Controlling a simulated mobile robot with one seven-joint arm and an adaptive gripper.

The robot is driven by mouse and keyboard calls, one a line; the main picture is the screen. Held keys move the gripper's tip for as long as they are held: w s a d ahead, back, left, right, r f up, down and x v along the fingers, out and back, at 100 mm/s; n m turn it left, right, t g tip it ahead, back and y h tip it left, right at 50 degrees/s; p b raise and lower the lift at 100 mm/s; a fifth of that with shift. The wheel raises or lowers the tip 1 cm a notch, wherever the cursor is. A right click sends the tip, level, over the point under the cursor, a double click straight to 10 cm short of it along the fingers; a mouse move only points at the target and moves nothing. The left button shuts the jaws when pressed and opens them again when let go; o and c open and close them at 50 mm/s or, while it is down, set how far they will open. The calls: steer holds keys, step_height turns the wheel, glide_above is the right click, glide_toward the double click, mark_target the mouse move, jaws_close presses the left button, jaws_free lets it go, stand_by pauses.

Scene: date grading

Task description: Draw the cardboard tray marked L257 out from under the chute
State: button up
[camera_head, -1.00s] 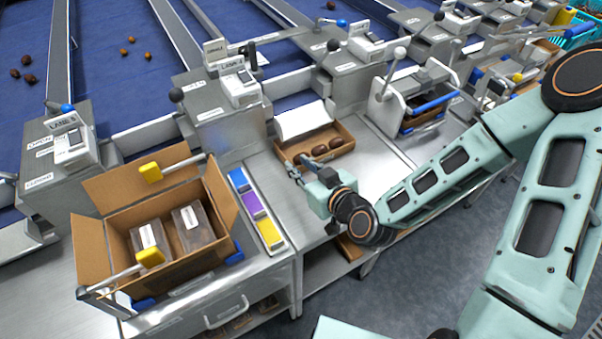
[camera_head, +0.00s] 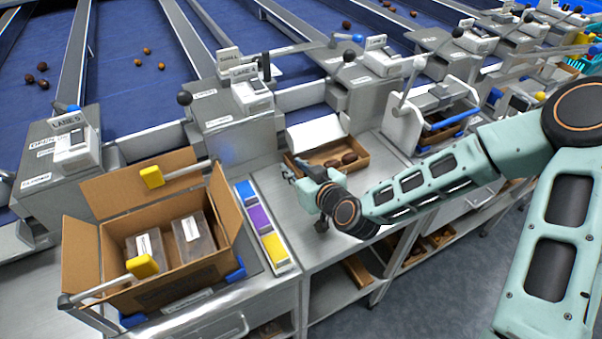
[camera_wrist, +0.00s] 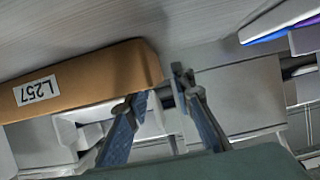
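The cardboard tray (camera_head: 361,162) lies on the metal bench below a white chute (camera_head: 316,132), with several dark dates (camera_head: 340,161) in it. In the wrist view the tray (camera_wrist: 100,77) is at upper left, its L257 label (camera_wrist: 37,90) upside down. My gripper (camera_head: 299,166) is at the tray's near left corner. In the wrist view my gripper (camera_wrist: 155,86) has its two fingers spread, with the tray's end corner close by the gap between them. I cannot tell whether a finger touches the tray.
An open carton (camera_head: 182,277) with clear boxes stands at left. A strip of blue, purple and yellow blocks (camera_head: 262,222) lies between it and the tray. A white-framed press (camera_head: 400,128) stands right of the tray. Bare bench shows in front of the tray.

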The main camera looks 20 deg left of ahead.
steer(key=shift+w+a+f, duration=0.2)
steer(key=shift+w+a, duration=0.05)
steer(key=shift+a, duration=0.05)
jaws_close()
stand_by(0.3)
steer(key=shift+d, duration=0.1)
